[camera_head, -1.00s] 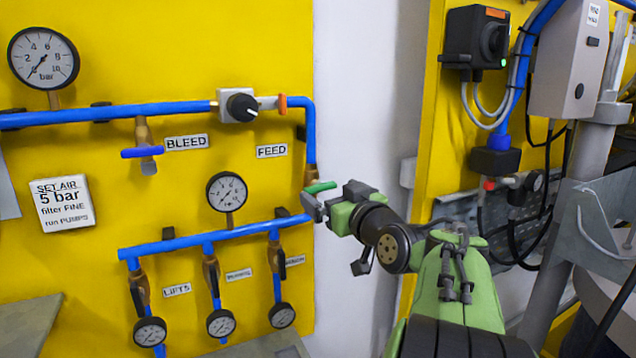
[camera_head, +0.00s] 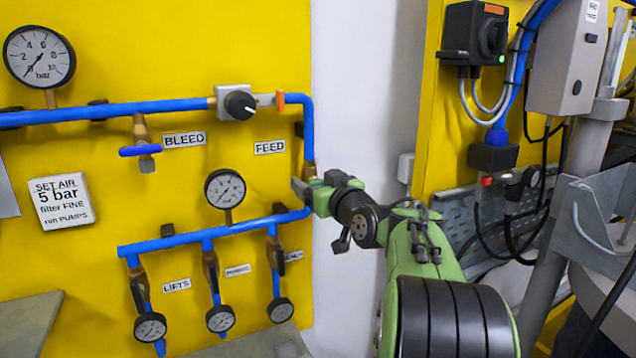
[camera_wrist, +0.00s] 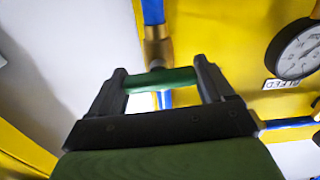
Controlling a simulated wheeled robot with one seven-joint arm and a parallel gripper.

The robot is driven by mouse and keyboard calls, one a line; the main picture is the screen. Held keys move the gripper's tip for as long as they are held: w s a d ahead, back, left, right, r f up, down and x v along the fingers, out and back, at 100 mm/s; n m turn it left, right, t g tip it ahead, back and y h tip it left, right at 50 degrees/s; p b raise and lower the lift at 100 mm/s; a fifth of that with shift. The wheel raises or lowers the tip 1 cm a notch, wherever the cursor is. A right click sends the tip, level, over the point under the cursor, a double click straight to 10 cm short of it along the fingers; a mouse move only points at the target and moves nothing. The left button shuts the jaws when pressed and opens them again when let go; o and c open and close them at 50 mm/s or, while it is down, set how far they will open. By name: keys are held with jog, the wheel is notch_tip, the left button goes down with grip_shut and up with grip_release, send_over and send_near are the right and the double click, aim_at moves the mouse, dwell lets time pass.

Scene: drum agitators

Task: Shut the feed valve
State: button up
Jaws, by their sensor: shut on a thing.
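The feed valve has a brass body (camera_head: 309,170) on the blue vertical pipe, below and right of the FEED label (camera_head: 270,147). My gripper (camera_head: 302,188) is at this valve, near the right edge of the yellow panel. In the wrist view, the valve's green handle (camera_wrist: 160,79) lies crosswise between the two dark fingers of my gripper (camera_wrist: 161,82), which are shut on it. The brass body also shows in the wrist view (camera_wrist: 157,50), just beyond the handle. In the head view the handle is mostly hidden by my gripper, and its exact angle is hard to tell.
A gauge (camera_head: 225,189) and the lower blue manifold (camera_head: 215,233) are close left of my gripper. The bleed valve (camera_head: 140,150) and a black-knobbed regulator (camera_head: 238,104) sit further left and above. A white wall gap (camera_head: 365,90) is right of the panel.

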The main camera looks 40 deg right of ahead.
jog(key=shift+m, duration=0.5)
jog(key=o, duration=0.9)
jog(key=b+v, duration=0.2)
jog(key=v, duration=1.3)
jog(key=shift+s+a, duration=0.15)
jog(key=shift+s, duration=0.25)
